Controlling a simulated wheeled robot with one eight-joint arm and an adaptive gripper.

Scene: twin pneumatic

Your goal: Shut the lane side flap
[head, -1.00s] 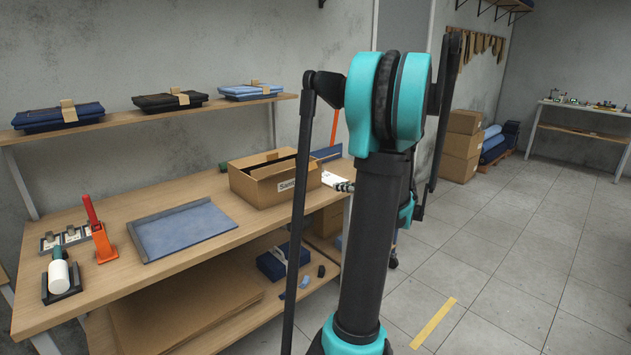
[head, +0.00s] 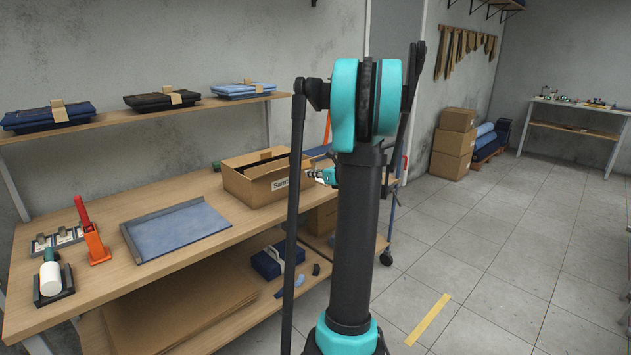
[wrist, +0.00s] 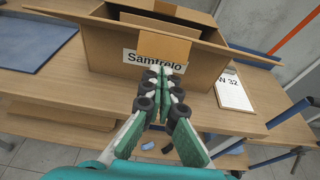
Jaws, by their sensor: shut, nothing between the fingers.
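The cardboard box (head: 245,186) stands on the workbench, its top open, with a white "Samtrelo" label on the side facing my gripper. It fills the upper middle of the wrist view (wrist: 108,70). A strip of brown tape (wrist: 163,46) hangs over the labelled side. My gripper (wrist: 160,78) is shut and empty in front of the label; I cannot tell whether it touches the box. In the head view my gripper (head: 312,174) is at the box's right end, partly behind my arm.
Folded garments (head: 160,98) lie on the shelf above. Open floor lies right.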

